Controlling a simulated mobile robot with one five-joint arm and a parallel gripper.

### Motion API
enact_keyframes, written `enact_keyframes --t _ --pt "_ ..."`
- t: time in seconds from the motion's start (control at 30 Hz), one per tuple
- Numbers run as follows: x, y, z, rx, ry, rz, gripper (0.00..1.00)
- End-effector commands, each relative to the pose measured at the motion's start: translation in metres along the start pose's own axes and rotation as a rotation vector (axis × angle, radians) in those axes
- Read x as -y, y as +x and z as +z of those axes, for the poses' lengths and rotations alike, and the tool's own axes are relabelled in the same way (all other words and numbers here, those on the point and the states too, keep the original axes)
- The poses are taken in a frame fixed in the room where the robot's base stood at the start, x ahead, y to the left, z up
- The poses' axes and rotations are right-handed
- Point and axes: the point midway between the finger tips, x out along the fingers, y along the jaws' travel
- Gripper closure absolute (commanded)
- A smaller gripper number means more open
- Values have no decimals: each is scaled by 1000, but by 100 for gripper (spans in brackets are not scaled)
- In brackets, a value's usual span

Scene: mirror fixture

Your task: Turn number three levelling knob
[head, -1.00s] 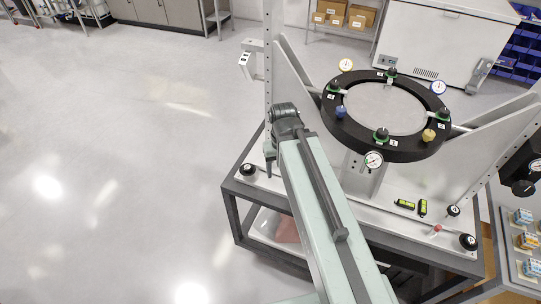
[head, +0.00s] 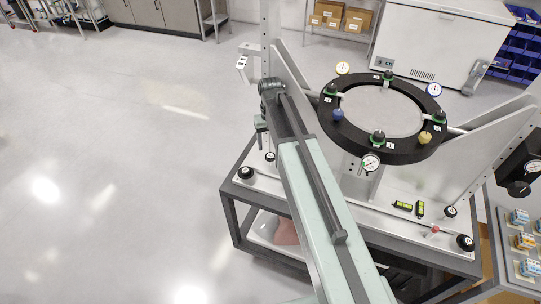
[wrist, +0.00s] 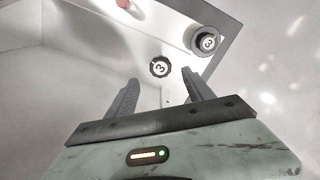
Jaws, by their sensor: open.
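My gripper (wrist: 160,78) is open and empty, its two grey fingers spread apart in the wrist view. A small black knob with a white 3 on its top (wrist: 160,66) shows in line with the gap, just past the fingertips. A larger round black knob (wrist: 207,42), also seeming to carry a 3, sits at the plate corner to the right. In the head view the small knob (head: 270,157) and the corner knob (head: 246,172) lie below my gripper (head: 262,141). The fingers appear above the small knob, not touching it; the exact height is unclear.
The black mirror ring (head: 400,152) with dial gauges and coloured knobs stands right of my arm. An upright metal frame (head: 292,78) is close beside the gripper. More black knobs (head: 465,242) and green levels (head: 402,206) lie at the right. Floor on the left is clear.

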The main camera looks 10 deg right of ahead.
Motion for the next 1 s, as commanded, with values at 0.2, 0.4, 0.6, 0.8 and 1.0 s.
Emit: enact_keyframes --t 0.2,0.4,0.6,0.8,1.0 --pt "1 48 0 0 -1 0 39" --pt "1 64 0 0 -1 0 39" --pt "1 61 0 0 -1 0 39" --pt "1 61 0 0 -1 0 86" --pt "1 61 0 0 -48 0 100"
